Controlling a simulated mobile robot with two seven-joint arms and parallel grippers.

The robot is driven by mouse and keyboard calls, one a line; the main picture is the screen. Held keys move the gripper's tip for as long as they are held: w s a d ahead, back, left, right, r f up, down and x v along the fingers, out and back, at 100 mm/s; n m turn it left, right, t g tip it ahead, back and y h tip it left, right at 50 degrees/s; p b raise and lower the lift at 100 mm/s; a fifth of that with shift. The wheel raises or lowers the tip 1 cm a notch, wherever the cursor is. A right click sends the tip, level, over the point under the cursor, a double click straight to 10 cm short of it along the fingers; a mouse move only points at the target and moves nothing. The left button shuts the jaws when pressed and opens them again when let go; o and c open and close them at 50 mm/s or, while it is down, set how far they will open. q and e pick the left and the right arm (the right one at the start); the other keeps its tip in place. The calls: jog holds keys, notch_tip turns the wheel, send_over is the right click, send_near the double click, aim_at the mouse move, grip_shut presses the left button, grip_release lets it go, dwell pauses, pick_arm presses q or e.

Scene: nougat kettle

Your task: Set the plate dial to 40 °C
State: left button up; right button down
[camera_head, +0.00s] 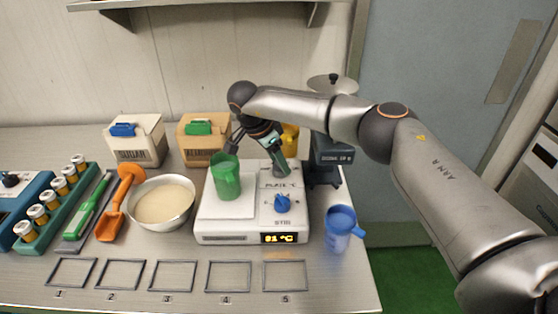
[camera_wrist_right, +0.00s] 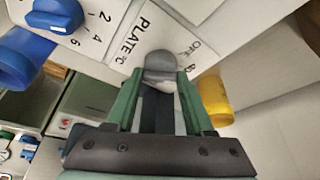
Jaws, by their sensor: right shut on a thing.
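The hot plate (camera_head: 209,227) is a white box with a display (camera_head: 284,238) that seems to read 81 °C. Its grey plate dial (camera_wrist_right: 160,66) sits beside the printed word PLATE °C in the right wrist view. My right gripper (camera_head: 281,168) reaches the back right of the hot plate from above. Its green fingers (camera_wrist_right: 158,95) are shut on the grey dial in the wrist view. The dial's pointer setting is hidden or too small to read. My left gripper is not in view.
A green beaker (camera_head: 226,181) stands on the hot plate, left of the gripper. A blue stir knob (camera_head: 282,203) is in front of the dial. A blue jug (camera_head: 339,230) stands right, a bowl (camera_head: 161,203) left. A yellow vessel (camera_head: 291,139) stands behind. Numbered frames (camera_head: 228,291) line the front.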

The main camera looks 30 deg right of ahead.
jog(key=shift+m, duration=0.6)
jog(key=shift+g, duration=0.3)
jog(key=shift+c, duration=1.4)
grip_release()
jog(key=shift+r, duration=0.15)
jog(key=v, duration=1.2)
jog(key=shift+r+b, duration=0.2)
jog(key=shift+b, duration=0.2)
